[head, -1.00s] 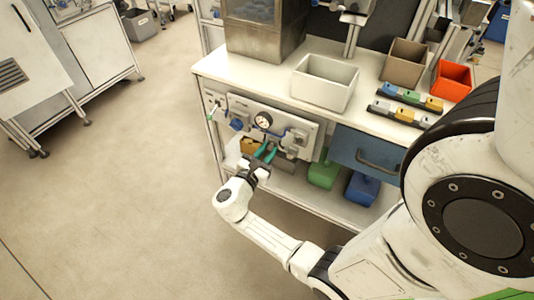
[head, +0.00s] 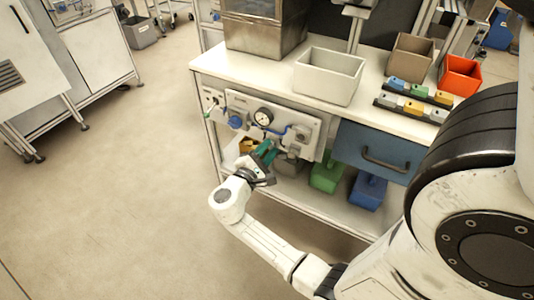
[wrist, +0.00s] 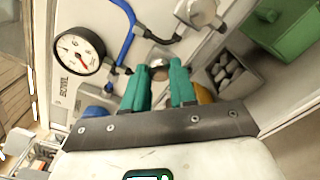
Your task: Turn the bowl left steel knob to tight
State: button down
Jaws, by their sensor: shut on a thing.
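The steel knob (wrist: 159,70) is a small round metal knob on the pale panel, seen in the wrist view between my teal fingertips. My gripper (wrist: 161,70) is shut on it, one finger on each side. In the head view my gripper (head: 268,146) reaches the lower edge of the panel (head: 238,103), and its fingers hide the knob there. The gauge (wrist: 78,51) is left of the knob in the wrist view, with lettering that seems to read BOWL beside it. I cannot read any tightness mark on the knob.
A blue hose (wrist: 129,22) and another steel fitting (wrist: 198,12) are close to the fingers. A green bin (head: 327,176) and blue bin (head: 367,190) stand on the shelf below. A blue drawer (head: 371,153) is to the right. The floor at left is clear.

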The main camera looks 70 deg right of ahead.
dwell(0.3)
jog(key=c, duration=0.9)
grip_release()
jog(key=v, duration=1.1)
jog(key=shift+d, duration=0.1)
